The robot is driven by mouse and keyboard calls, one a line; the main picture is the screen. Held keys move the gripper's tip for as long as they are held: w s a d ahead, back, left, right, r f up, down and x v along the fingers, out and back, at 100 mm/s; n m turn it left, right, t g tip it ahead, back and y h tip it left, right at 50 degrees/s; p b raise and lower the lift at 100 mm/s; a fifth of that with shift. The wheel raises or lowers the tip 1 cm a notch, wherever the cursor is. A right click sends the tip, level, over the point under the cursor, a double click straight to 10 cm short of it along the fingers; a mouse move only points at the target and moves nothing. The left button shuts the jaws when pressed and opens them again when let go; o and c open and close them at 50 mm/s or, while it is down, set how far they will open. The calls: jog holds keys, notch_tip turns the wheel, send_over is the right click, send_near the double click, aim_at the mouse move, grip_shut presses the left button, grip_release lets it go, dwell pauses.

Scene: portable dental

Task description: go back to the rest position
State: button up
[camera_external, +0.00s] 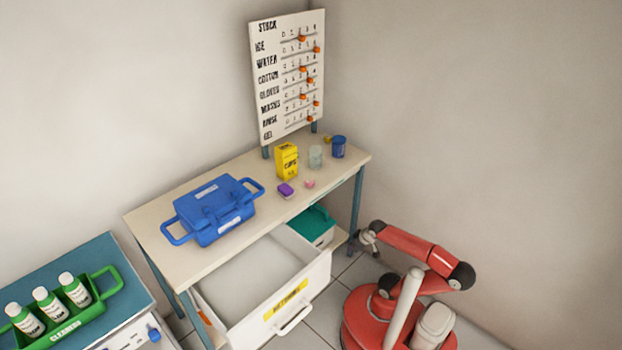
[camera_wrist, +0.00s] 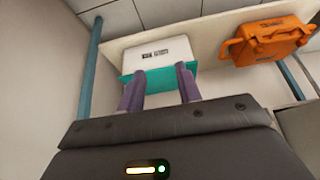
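My gripper (camera_external: 368,238) is at the end of my folded red arm, just right of the table's right end in the external view. In the wrist view my gripper (camera_wrist: 159,70) shows two purple fingers apart with nothing between them. Beyond the fingers is a white box with a teal lid (camera_wrist: 160,52). It also shows under the table in the external view, as the teal-lidded box (camera_external: 316,226). I cannot tell how far the fingertips are from it.
The table (camera_external: 160,218) bears a blue case (camera_external: 215,208), a yellow carton (camera_external: 286,161) and small items. An open white drawer (camera_external: 290,312) juts out below. An orange case (camera_wrist: 268,42) shows in the wrist view. The wall and a table leg (camera_external: 356,208) are close to my arm.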

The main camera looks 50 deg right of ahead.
notch_tip(320, 180, up, 12)
jog(key=p, duration=1.2)
jog(key=shift+r, duration=0.25)
